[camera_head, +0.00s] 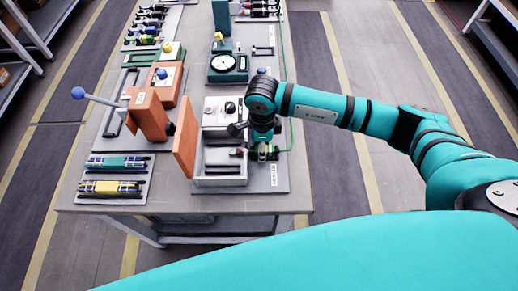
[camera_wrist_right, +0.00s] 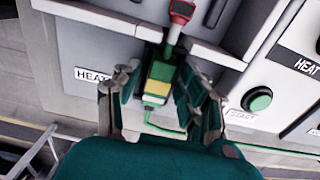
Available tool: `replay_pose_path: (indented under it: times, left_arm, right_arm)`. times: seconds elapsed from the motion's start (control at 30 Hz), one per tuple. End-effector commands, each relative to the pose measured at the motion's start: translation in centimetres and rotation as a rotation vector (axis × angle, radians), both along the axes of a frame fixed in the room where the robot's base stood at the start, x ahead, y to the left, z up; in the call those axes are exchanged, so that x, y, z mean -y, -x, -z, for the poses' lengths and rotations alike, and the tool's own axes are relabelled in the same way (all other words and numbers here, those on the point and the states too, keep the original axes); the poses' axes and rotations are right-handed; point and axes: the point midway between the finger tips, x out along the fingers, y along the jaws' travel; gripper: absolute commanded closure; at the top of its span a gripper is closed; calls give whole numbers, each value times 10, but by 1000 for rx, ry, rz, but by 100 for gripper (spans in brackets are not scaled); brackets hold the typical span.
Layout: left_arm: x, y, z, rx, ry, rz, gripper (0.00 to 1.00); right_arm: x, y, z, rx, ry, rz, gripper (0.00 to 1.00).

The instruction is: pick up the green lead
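The green lead (camera_wrist_right: 158,82) shows in the right wrist view as a plug with a green upper part and a yellow lower part. A thin green cable (camera_wrist_right: 163,130) loops from its lower end. My right gripper (camera_wrist_right: 158,88) is open with its fingers on either side of the plug; gaps show at the sides, and contact is not clear. In the head view, my right gripper (camera_head: 262,140) is low over the near right edge of the grey tester board, hiding part of the plug. The green cable (camera_head: 291,100) runs along the table's right side. My left gripper is not in view.
A green button (camera_wrist_right: 258,100) is on the panel at right.

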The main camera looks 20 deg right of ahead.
Motion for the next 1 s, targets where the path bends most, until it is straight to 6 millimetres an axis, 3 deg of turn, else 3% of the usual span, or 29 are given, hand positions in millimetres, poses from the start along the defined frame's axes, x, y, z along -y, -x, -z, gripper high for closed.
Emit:
replay_pose_path:
  times: [0.03, 0.3, 0.67, 1.0]
  left_arm:
    - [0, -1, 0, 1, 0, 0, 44]
    - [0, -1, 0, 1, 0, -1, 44]
    - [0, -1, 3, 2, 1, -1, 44]
    - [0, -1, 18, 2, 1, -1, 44]
  right_arm:
    - [0, 0, 0, 0, 0, 0, 67]
    - [0, 0, 0, 0, 0, 0, 100]
    - [0, -1, -11, 4, -2, 0, 100]
    - [0, -1, -76, 5, -1, -1, 100]
